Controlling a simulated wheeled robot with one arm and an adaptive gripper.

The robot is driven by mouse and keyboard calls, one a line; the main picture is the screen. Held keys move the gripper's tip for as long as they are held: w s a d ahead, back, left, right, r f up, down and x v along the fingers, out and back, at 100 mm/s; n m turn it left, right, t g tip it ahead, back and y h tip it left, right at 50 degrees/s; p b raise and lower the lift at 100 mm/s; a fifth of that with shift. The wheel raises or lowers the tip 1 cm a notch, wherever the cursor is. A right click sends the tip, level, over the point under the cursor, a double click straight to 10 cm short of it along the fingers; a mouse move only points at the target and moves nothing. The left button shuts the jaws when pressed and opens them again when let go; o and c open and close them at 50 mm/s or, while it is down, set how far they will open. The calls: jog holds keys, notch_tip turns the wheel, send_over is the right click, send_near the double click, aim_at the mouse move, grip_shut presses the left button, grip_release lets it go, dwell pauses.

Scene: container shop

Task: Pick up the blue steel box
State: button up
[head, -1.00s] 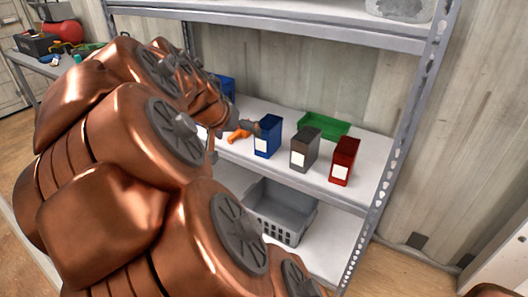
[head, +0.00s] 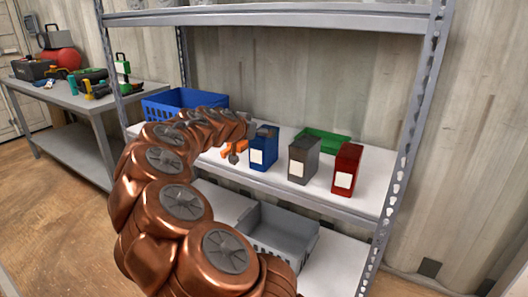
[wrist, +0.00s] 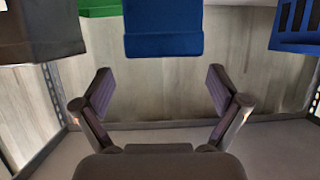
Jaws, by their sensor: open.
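The blue steel box (head: 263,150) stands upright on the middle shelf, with a white label on its front. It also shows at the top centre of the wrist view (wrist: 164,30), where the picture seems upside down. My gripper (wrist: 160,80) is open and empty, its two fingers spread apart with the box beyond and between them in the picture. In the head view my gripper (head: 256,128) is at the upper left of the box, partly hidden by my arm. I cannot tell whether it touches the box.
A grey box (head: 303,160) and a red box (head: 346,170) stand to the right. A green tray (head: 324,141) lies behind. A grey basket (head: 290,245) sits on the shelf below.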

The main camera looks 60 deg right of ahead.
jog(key=x, duration=0.2)
jog(key=f+b+x, duration=0.1)
jog(key=x, duration=0.1)
jog(key=shift+w+d, duration=0.1)
jog(key=shift+w, duration=0.15)
jog(key=shift+d+f, duration=0.2)
jog(key=shift+d, duration=0.3)
grip_shut()
dwell(0.4)
